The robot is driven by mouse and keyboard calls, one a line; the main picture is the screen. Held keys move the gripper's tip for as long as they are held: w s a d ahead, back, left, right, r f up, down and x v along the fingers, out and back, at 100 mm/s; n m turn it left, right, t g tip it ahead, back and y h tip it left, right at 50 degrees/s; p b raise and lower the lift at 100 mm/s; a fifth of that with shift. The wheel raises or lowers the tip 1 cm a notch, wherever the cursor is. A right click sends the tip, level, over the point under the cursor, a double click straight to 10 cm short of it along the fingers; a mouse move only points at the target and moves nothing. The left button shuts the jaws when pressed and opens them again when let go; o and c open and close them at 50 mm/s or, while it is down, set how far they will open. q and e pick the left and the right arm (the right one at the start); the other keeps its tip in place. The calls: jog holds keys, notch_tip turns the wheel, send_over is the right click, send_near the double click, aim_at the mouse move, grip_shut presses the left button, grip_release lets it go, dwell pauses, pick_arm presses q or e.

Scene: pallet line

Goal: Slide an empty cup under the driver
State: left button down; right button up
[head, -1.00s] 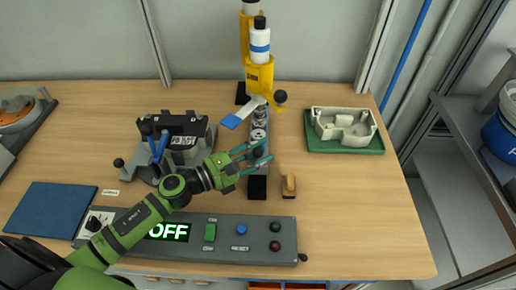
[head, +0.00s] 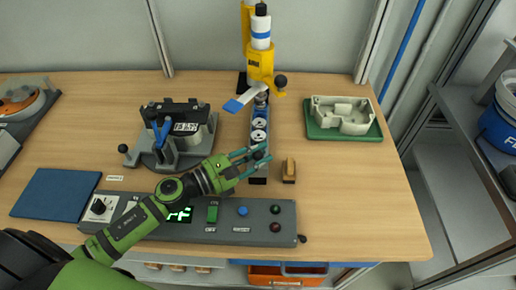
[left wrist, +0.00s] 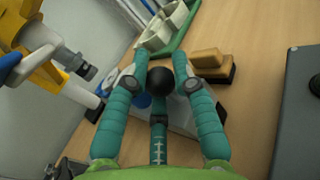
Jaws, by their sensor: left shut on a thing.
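The yellow driver (head: 260,65) stands at the back middle, with a white, blue-banded cylinder on top. It also shows in the left wrist view (left wrist: 38,35). A narrow grey slide (head: 266,172) runs from beneath it toward me. Round cups (head: 259,124) with pale tops sit in a row on the slide; whether any is empty I cannot tell. My left gripper (head: 262,155) is shut on a black ball knob (left wrist: 160,81) at the near part of the slide. The gripper hides some of the slide. My right gripper is out of view.
A wooden-backed brush (head: 289,171) stands close right of the slide. A pale casting (head: 343,114) lies on a green tray (head: 320,133) farther right. A clamp fixture (head: 180,135) stands left. A grey control panel (head: 262,226) lies in front.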

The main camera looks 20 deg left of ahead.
pick_arm(q)
jog(key=shift+w+r, duration=0.3)
jog(key=shift+w, duration=0.05)
jog(key=c, duration=1.3)
grip_release()
jog(key=shift+w+a+f, duration=0.15)
jog(key=shift+w, duration=0.15)
jog(key=shift+s, duration=0.25)
jog(key=shift+s+a+f, duration=0.1)
jog(key=shift+s+a, duration=0.2)
jog(key=shift+s, duration=0.05)
jog(key=v, duration=1.1)
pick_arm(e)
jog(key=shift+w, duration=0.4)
